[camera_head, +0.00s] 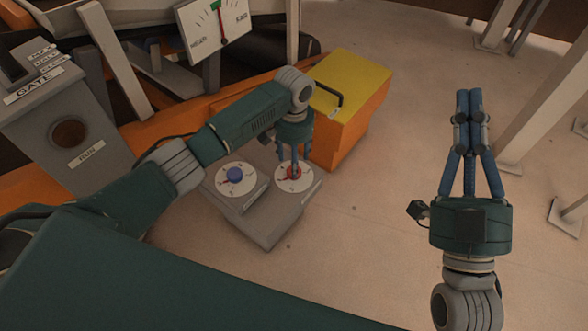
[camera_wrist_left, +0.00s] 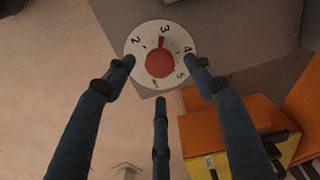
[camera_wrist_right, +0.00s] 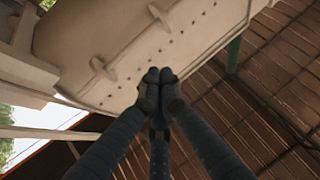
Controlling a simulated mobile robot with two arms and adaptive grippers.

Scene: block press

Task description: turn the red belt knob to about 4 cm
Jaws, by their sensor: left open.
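The red belt knob (camera_head: 294,172) sits on a white dial on the grey control box. In the left wrist view the red knob (camera_wrist_left: 160,64) has its pointer aimed close to the 3, with 2, 4 and 5 also legible on the dial (camera_wrist_left: 139,72). My left gripper (camera_head: 296,165) is open just over the red knob, its fingers spread about it. Whether they touch it I cannot tell. My right gripper (camera_head: 468,95) is shut and empty, held over the floor at the right; its fingertips (camera_wrist_right: 159,76) meet in the right wrist view.
A yellow-topped orange box (camera_head: 350,83) with a black handle is behind the control box. A gauge (camera_head: 216,27) and a grey GATE box (camera_head: 65,130) stand at the left.

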